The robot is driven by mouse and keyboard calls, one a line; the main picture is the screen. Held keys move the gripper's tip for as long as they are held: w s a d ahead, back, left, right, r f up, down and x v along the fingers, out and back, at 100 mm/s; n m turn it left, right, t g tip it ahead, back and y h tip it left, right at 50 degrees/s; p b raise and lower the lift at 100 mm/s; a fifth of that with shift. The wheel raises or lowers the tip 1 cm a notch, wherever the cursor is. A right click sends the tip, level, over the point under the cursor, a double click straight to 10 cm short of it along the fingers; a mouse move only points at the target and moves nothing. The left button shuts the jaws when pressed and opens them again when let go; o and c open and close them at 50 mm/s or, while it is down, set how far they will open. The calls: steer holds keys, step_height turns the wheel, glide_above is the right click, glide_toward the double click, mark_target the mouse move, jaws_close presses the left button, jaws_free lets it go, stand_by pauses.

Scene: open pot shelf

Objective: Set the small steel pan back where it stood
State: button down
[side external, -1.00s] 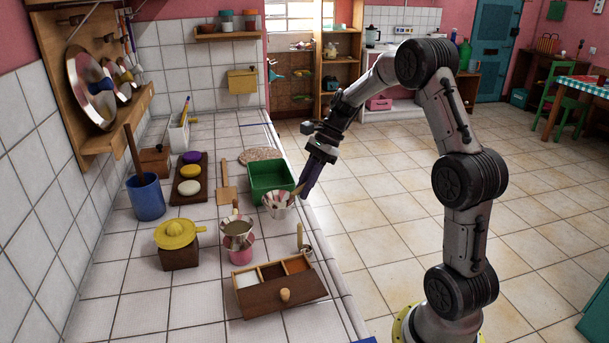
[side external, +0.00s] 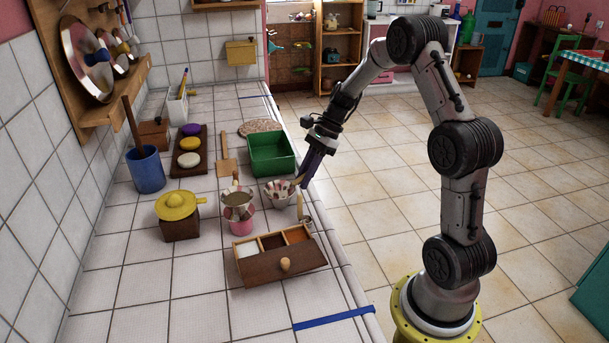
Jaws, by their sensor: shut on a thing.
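The small steel pan (side external: 279,194) is a shiny flared bowl with a short wooden handle. It is at the counter's right side, in front of the green tub (side external: 271,154). My gripper (side external: 302,183) is shut on its handle from the right. I cannot tell whether the pan touches the counter or hangs just above it. A second steel vessel (side external: 237,199) with a wooden handle sits over a pink pot, left of the held pan.
A compartmented spice box (side external: 275,265) and a small wooden-handled scoop (side external: 305,217) are close in front. A yellow-topped wooden box (side external: 179,220) and blue bucket (side external: 146,170) stand left. A blue strip (side external: 333,318) crosses the bare front counter.

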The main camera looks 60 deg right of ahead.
steer(key=shift+f, duration=0.3)
stand_by(0.4)
steer(key=c, duration=0.8)
jaws_free()
steer(key=shift+o, duration=0.2)
steer(key=shift+f, duration=0.1)
steer(key=shift+r, duration=3.55)
